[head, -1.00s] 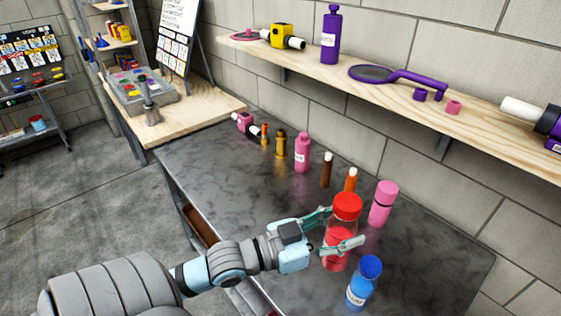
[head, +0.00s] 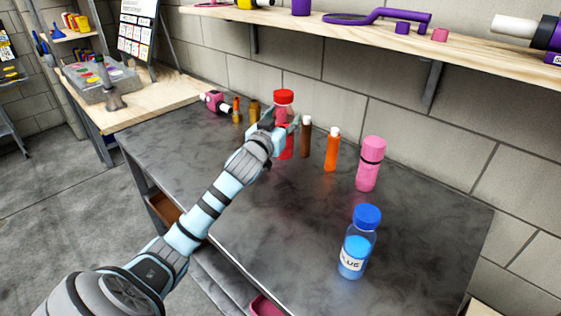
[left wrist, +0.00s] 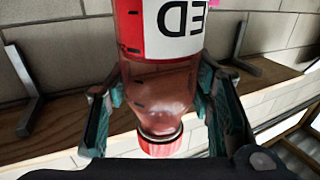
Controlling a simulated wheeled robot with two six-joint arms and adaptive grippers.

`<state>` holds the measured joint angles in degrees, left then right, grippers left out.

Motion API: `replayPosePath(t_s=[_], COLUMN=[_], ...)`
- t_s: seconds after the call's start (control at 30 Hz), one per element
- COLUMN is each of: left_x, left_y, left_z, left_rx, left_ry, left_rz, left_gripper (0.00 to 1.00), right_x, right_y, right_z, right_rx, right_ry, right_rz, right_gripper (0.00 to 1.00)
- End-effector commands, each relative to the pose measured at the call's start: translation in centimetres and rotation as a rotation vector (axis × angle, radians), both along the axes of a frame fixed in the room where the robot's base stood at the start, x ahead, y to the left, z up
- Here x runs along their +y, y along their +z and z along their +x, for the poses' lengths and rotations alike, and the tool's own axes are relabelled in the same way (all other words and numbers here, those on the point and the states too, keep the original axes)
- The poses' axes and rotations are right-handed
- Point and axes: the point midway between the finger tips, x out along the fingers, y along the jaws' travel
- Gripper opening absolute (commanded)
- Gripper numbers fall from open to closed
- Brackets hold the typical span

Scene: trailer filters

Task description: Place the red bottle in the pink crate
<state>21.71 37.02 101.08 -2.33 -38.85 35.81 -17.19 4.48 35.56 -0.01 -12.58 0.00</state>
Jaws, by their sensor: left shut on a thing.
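The red bottle (head: 285,145) has a red cap and stands upright in my left gripper (head: 284,120), near the back of the dark table (head: 300,215). The fingers are shut around it. I cannot tell whether its base touches the table. In the left wrist view the bottle (left wrist: 155,85) appears upside down between the fingers, with part of its label showing. A pink edge (head: 265,306), perhaps the pink crate, shows below the table's front edge; most of it is hidden. My right gripper is not in view.
A brown tube (head: 306,140), an orange tube (head: 332,152) and a pink flask (head: 370,165) stand right of the red bottle. A blue bottle (head: 356,250) stands nearer. Gold bottles and a pink item (head: 214,101) are at left. A wooden shelf (head: 400,33) hangs above.

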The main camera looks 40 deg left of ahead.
Motion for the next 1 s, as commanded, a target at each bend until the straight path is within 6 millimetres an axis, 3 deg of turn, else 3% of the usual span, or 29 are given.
replayPosePath(t_s=[0.03,0.1,0.23,0.43,0.8,0.83,0.93,1.0], left_x=[0.0,0.0,-0.1,-0.1,-0.1,-0.1,-0.1,-0.1], left_y=[-2.1,-3.7,-5.4,-9.9,-10.5,-10.6,-10.5,-10.5], left_z=[0.0,0.0,0.0,0.0,0.0,0.0,0.0,0.0], left_rx=[0.002,-0.001,-0.002,-0.002,-0.003,-0.002,-0.002,-0.002], left_ry=[-0.001,-0.001,-0.002,-0.002,-0.003,-0.002,-0.002,-0.002], left_rz=[-0.001,0.000,0.001,0.001,0.001,0.001,0.001,0.001], left_gripper=[0.10,0.10,0.10,0.10,0.10,0.50,0.66,0.68], right_x=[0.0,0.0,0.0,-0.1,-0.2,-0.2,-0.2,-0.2], right_y=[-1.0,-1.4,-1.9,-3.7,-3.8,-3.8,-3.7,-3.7], right_z=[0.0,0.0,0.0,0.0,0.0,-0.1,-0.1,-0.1], right_rx=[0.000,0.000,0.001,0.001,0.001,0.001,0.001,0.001], right_ry=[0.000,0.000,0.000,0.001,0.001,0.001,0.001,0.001], right_rz=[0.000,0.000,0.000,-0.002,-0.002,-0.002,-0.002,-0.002], right_gripper=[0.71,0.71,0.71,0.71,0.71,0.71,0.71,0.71])
